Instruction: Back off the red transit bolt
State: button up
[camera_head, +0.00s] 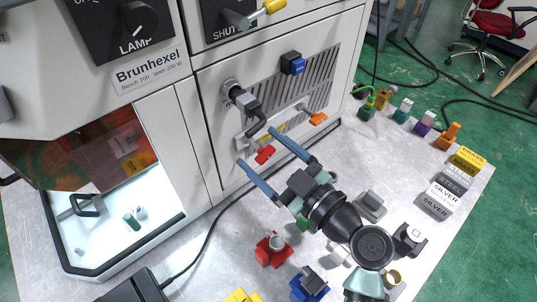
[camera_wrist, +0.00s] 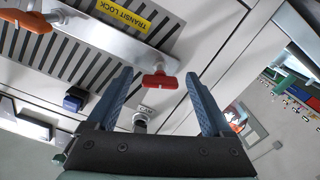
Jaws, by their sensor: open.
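The red transit bolt (camera_head: 265,154) has a T-shaped head and sits at one end of the metal transit-lock bar (camera_head: 246,141) on the machine's front panel. In the wrist view the bolt (camera_wrist: 160,80) is just beyond the fingers, close to midway between them. In the wrist view my gripper (camera_wrist: 160,92) is empty, and no finger visibly touches the bolt.
An orange handle (camera_head: 318,118) is at the bar's other end. A black connector and cable (camera_head: 243,100) and a blue switch (camera_head: 293,64) are above. Red (camera_head: 272,250) and blue (camera_head: 309,284) fixtures stand on the bench. Labelled blocks (camera_head: 451,178) line the right edge.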

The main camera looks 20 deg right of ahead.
jog(key=shift+b+v, duration=0.65)
jog(key=shift+v, duration=1.35)
jog(key=shift+a, duration=0.1)
jog(key=shift+c, duration=0.4)
